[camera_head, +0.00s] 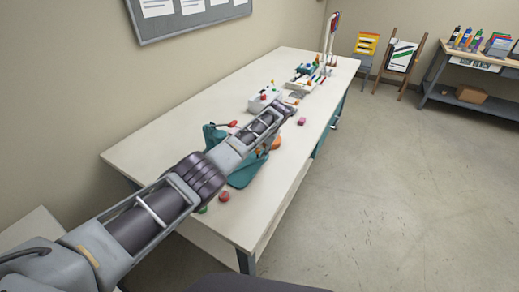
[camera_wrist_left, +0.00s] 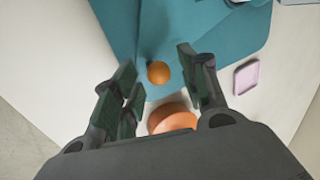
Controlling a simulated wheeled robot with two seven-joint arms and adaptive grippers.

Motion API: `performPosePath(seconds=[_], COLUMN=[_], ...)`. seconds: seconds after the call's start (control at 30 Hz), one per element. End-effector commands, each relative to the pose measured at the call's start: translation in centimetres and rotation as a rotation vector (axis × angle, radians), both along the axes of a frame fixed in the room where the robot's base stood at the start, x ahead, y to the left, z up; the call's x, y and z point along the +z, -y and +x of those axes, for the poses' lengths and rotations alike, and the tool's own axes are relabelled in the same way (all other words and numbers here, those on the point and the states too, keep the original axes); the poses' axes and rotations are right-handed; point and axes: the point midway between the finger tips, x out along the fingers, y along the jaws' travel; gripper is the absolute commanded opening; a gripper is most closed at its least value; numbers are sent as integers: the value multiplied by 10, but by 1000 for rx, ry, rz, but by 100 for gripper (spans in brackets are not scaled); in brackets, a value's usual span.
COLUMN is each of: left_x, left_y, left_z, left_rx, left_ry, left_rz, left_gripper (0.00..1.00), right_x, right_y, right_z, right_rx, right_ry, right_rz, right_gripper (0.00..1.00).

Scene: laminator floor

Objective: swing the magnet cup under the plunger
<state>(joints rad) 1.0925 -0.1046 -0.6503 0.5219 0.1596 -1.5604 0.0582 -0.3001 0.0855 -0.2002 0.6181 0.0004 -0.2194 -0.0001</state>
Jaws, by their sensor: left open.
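The teal press (camera_head: 245,175) stands on the long white table, partly behind my left arm. Its flat teal part also shows in the left wrist view (camera_wrist_left: 225,45). My left gripper (camera_wrist_left: 158,75) is open, with its fingers either side of a small orange ball (camera_wrist_left: 157,72) that lies over the teal part's edge. I cannot tell whether they touch. A wider orange round piece (camera_wrist_left: 172,118) sits nearer the palm, partly hidden; orange also shows beside my arm in the head view (camera_head: 276,143). I cannot make out which part is the magnet cup. The plunger is not clearly visible.
A pink square piece (camera_wrist_left: 246,77) lies right of the teal part. A red round piece (camera_head: 224,196) lies near the table's front edge. A white box (camera_head: 263,101) and several small items stand farther along the table (camera_head: 185,105). The floor to the right is clear.

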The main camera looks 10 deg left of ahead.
Motion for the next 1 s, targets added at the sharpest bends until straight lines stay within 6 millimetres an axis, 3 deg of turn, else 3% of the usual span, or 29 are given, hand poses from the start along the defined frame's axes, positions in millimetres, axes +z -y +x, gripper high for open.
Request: performPosePath(seconds=[0.37, 1.0], left_x=[18, 100], left_y=[7, 36], left_z=[-2, -12], left_rx=[0, -1], left_ry=[1, 1], left_rz=[-1, -2], left_gripper=[43, 43], right_x=[0, 0], right_y=[-4, -5], right_z=[1, 1], right_rx=[-2, -2], right_ry=[1, 1], right_rz=[4, 5], right_gripper=[43, 43])
